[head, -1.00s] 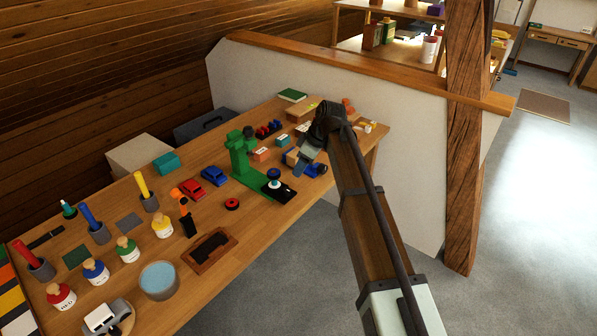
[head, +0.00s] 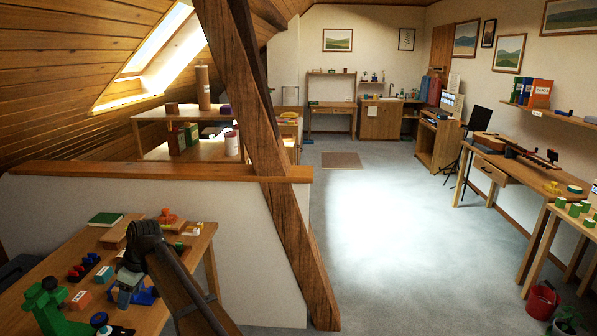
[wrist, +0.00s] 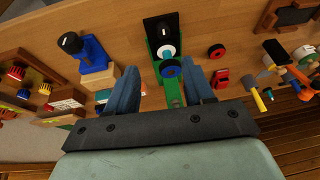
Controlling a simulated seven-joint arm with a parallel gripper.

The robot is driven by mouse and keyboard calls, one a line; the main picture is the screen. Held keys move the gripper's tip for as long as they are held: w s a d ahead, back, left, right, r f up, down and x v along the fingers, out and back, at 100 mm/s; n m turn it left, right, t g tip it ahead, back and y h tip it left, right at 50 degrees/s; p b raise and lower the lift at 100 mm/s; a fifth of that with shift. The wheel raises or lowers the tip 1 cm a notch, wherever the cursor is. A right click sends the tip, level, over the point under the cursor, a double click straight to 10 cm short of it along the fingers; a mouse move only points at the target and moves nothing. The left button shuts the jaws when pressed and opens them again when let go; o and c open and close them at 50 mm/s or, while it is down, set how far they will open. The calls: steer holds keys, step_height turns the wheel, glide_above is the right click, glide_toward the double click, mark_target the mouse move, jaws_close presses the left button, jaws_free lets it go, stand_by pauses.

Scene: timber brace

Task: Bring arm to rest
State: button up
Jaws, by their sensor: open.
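My gripper (head: 127,285) hangs over the workbench (head: 62,255), beside the green machine (head: 45,305) in the head view. In the wrist view my gripper (wrist: 160,72) shows two blue fingers spread apart with nothing held between them. The green machine (wrist: 165,50), with its black plate and round knobs, lies below and beyond the gap between the fingers. A blue item with a black knob (wrist: 93,52) stands just left of the left finger.
A low white partition with a wooden cap (head: 160,170) runs behind the bench. A slanted timber post (head: 285,200) stands to the right. Small toys and a green book (head: 106,219) lie on the bench. The floor (head: 390,240) right of the post is open.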

steer(key=s+d+f+m+h, duration=0.2)
steer(key=s+d+f+m, duration=0.15)
steer(key=d+f, duration=0.85)
steer(key=s+d+f+m+h, duration=0.15)
steer(key=d+f+m, duration=0.25)
steer(key=d+f, duration=0.75)
steer(key=s+d+f+m+h, duration=0.1)
steer(key=s+d+f+m, duration=0.25)
steer(key=d+f, duration=0.85)
steer(key=s+d+f+m+g, duration=0.2)
steer(key=s+d+f, duration=0.3)
steer(key=s+d, duration=0.3)
steer(key=s+d+f+m+g, duration=0.2)
steer(key=s+d+f, duration=0.3)
steer(key=s+d, duration=0.4)
steer(key=s+d+f+m+g, duration=0.2)
steer(key=s+d+f, duration=0.3)
steer(key=d, duration=0.8)
steer(key=shift+s+d+f+m, duration=0.25)
steer(key=shift+s+m, duration=0.35)
steer(key=shift+s, duration=1.1)
steer(key=shift+a, duration=0.1)
